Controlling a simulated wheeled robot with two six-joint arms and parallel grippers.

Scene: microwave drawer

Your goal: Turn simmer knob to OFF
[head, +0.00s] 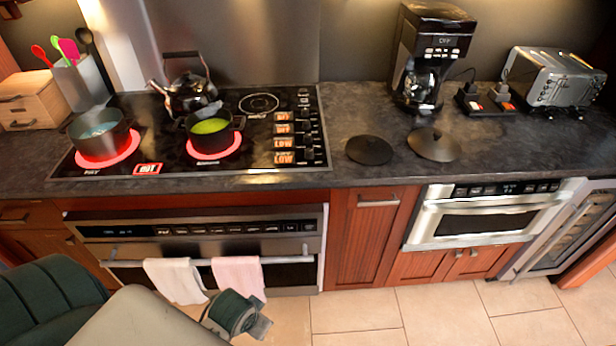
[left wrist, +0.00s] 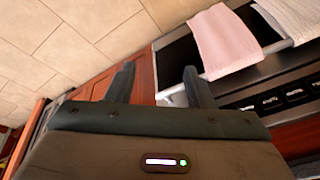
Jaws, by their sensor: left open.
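The simmer knob is one of several small dark knobs (head: 307,140) in a column at the right edge of the black cooktop (head: 250,160); I cannot tell which. Red displays (head: 284,143) beside them are lit, at least two reading LOW. A pot with green contents (head: 209,126) sits on a glowing red burner at the front centre, and a grey pot (head: 99,132) sits on another at the left. My left gripper (head: 262,326) is low in front of the oven, well below the cooktop. In the left wrist view it (left wrist: 158,85) is open and empty. My right gripper is not in view.
A kettle (head: 187,93) stands at the back of the cooktop. Two dark round lids (head: 370,150) lie on the counter right of the knobs. Towels (head: 175,280) hang on the oven handle near my left gripper. A coffee maker (head: 430,60) and toaster (head: 555,78) stand farther right.

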